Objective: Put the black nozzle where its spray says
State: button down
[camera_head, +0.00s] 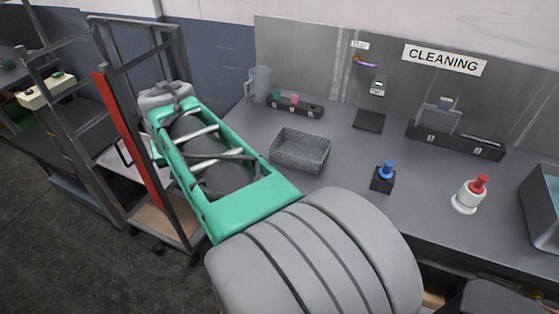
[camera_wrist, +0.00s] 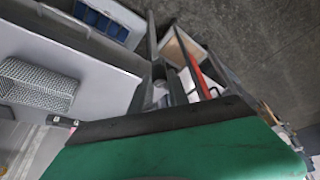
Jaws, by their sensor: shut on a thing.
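My arm stretches from the lower middle to the upper left in the head view, and its far end with my gripper (camera_head: 172,94) is beside the grey frame of a cart. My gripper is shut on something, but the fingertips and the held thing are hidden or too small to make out. I cannot pick out a black nozzle in either view. A blue nozzle (camera_head: 386,169) stands on a black block, and a red nozzle (camera_head: 480,184) tops a white round base on the table. A sign reading CLEANING (camera_head: 445,59) hangs on the back panel.
The grey table (camera_head: 345,192) holds a mesh basket (camera_head: 300,150), a clear jug (camera_head: 260,84), a black rack with small coloured items (camera_head: 296,108), and a long black holder (camera_head: 455,141). A cart with a red bar (camera_head: 128,140) stands left; its red bar shows in the wrist view (camera_wrist: 194,72).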

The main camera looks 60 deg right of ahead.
jog(key=s+d+r+m+g+h+b, duration=0.1)
jog(key=s+d+r+m+g+b, duration=0.15)
jog(key=s+d+m, duration=0.55)
jog(key=s+d+r+m+g+h+b, duration=0.1)
jog(key=s+d+r+m+g+b, duration=0.3)
jog(key=s+d, duration=0.9)
jog(key=w+d+f, duration=0.1)
jog(key=d+f, duration=0.2)
jog(key=f, duration=0.1)
jog(key=w+d+f+t+p, duration=0.1)
jog(key=d+f, duration=0.2)
jog(key=f, duration=0.1)
jog(key=w+d+f+t+p, duration=0.1)
jog(key=d+f, duration=0.3)
jog(key=f, duration=0.1)
jog(key=shift+w+d+m, duration=0.1)
jog(key=shift+w+m, duration=0.25)
jog(key=shift+m, duration=0.05)
jog(key=shift+f, duration=0.45)
jog(key=shift+f, duration=0.1)
jog(key=shift+f, duration=0.15)
jog(key=c, duration=1.3)
grip_release()
jog(key=shift+o, duration=0.2)
